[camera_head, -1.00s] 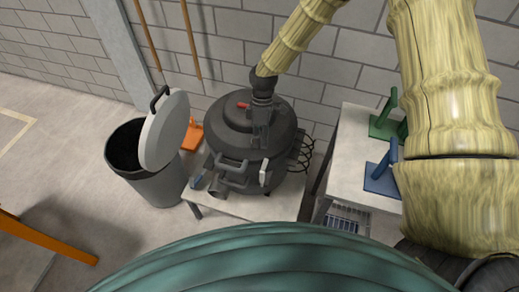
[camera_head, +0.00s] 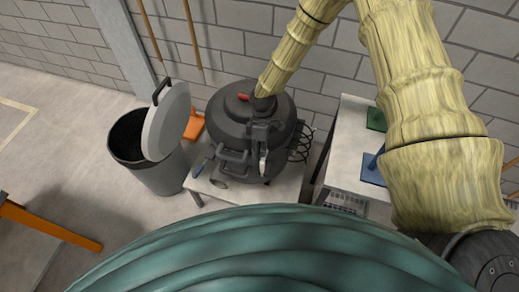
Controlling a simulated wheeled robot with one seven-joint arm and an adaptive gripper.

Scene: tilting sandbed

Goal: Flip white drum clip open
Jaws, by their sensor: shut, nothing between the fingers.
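The black drum (camera_head: 228,120) stands on a low table, its lid closed on top. A white clip (camera_head: 262,164) shows as a small upright piece on its front right side. My gripper (camera_head: 263,148) is shut and empty. It points down in front of the drum, with its tips just above or at the clip in the picture. It hides part of the clip, and I cannot tell whether they touch or whether the clip is open.
A grey bin (camera_head: 158,172) with its lid (camera_head: 166,122) raised stands left of the drum. A light table (camera_head: 350,150) with a blue stand (camera_head: 374,168) and a green stand (camera_head: 376,118) is on the right. The low table (camera_head: 283,187) has little free room.

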